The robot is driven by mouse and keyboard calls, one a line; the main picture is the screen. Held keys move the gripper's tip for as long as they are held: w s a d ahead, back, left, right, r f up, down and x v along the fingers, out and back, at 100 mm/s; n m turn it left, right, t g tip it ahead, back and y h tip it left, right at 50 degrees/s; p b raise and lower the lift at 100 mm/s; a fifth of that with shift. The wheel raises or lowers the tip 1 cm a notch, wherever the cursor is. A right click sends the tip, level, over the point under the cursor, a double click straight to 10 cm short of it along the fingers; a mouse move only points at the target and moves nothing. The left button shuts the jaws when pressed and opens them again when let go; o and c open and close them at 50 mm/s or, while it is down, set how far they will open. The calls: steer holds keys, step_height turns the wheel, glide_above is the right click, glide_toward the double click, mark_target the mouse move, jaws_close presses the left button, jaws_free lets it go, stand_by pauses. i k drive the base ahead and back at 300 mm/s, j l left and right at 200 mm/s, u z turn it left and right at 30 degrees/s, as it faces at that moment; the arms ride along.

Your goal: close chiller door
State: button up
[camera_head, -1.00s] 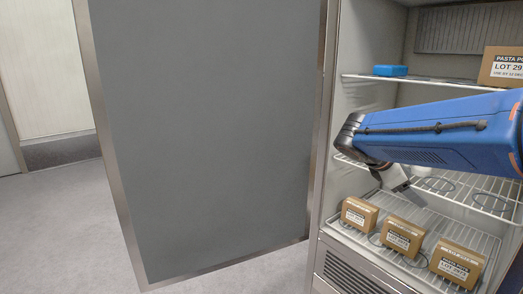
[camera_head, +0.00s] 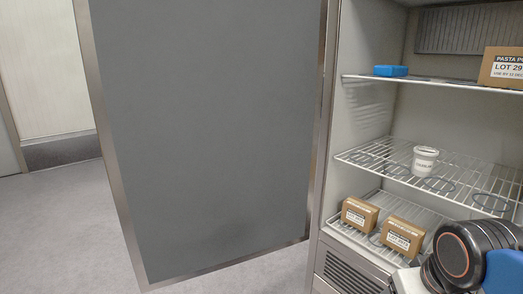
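The chiller door (camera_head: 205,130) stands wide open to the left of the chiller, a grey panel with a metal frame. The chiller's interior (camera_head: 368,110) is exposed, with wire shelves. My arm has a dark, orange-ringed joint at the lower right, in front of the bottom shelf. A pale part of my arm's end shows at the bottom edge beside it. The fingertips are out of the frame. No part of my arm touches the door in this view.
Two boxes (camera_head: 360,214) (camera_head: 402,236) sit on the bottom shelf. A white cup (camera_head: 425,160) stands on the middle shelf. A blue block (camera_head: 390,71) and a pasta box (camera_head: 502,68) are on the upper shelf. Floor (camera_head: 60,225) left of the door is clear.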

mark_target(207, 113)
steer(key=z, duration=1)
steer(key=k+j+z, duration=0.1)
steer(key=j+z, duration=0.3)
steer(key=k+j+z, duration=0.15)
steer(key=j+z, duration=0.25)
steer(key=k+j+z, duration=0.15)
steer(key=j+z, duration=0.25)
steer(key=k+j+z, duration=0.25)
steer(key=z, duration=0.15)
steer(key=k+j+z, duration=0.35)
steer(key=k+z, duration=0.35)
steer(key=k+j+z, duration=0.15)
steer(key=k+z, duration=0.15)
steer(key=k+j+u, duration=0.2)
steer(key=k, duration=0.3)
steer(key=k+u, duration=0.25)
steer(key=k, duration=0.25)
steer(key=k+j+u, duration=0.2)
steer(key=k, duration=0.25)
steer(key=k+j+u, duration=0.7)
steer(key=j, duration=0.25)
steer(key=l, duration=0.15)
